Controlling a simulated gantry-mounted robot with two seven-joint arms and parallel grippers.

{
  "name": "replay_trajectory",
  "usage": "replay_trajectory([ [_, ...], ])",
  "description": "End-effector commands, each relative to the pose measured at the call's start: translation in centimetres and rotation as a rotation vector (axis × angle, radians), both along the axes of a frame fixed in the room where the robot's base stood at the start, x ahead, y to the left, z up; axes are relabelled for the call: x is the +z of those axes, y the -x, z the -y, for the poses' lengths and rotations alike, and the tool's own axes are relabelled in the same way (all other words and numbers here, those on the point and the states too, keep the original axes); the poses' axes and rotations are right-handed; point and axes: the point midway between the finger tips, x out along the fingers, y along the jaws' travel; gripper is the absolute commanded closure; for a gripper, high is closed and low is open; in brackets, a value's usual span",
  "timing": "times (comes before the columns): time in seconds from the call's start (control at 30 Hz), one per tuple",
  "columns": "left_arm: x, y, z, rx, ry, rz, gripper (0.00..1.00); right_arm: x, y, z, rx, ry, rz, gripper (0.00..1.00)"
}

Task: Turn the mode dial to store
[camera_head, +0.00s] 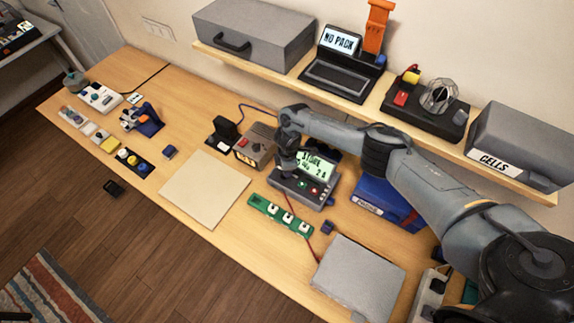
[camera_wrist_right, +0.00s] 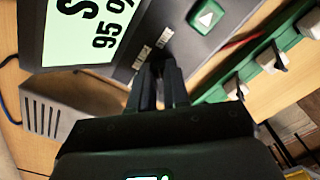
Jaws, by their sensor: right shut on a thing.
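The grey charger-like unit (camera_head: 290,184) stands mid-table with a lit screen (camera_head: 316,164) that reads STORE above smaller text. In the right wrist view the screen (camera_wrist_right: 75,32) is cut off, with a large S and "95" visible. My right gripper (camera_head: 287,166) reaches down onto the unit's left part. In the wrist view its fingertips (camera_wrist_right: 160,72) are shut at the panel face, beside two small printed labels. The mode dial is hidden between the fingers, which are closed on it. A green arrow button (camera_wrist_right: 206,18) is on the same panel. My left gripper is out of view.
A green strip (camera_head: 281,215) with several white switches lies in front of the unit. A grey box with a red button (camera_head: 255,146) stands left of it, a blue case (camera_head: 385,204) to the right. The shelf (camera_head: 370,115) runs behind. A bare beige mat (camera_head: 204,189) lies left.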

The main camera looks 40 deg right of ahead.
Motion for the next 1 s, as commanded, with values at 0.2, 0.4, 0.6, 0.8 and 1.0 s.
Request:
replay_trajectory([
  [0.2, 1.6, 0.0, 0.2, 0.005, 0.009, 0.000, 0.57, 0.3, 0.2, -0.2, -0.144, -0.001, -0.003, 1.00],
  [0.4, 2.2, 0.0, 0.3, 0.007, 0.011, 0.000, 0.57, 0.2, 0.2, -0.3, -0.223, -0.002, -0.001, 1.00],
  [0.6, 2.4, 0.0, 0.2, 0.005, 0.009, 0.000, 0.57, 0.2, 0.2, -0.2, -0.259, -0.002, -0.001, 1.00],
  [0.8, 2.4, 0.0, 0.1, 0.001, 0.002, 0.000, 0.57, 0.1, 0.2, -0.2, -0.265, -0.002, -0.001, 1.00],
  [1.0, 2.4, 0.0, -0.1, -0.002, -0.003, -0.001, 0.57, 0.2, 0.2, -0.3, -0.265, -0.002, -0.001, 1.00],
])
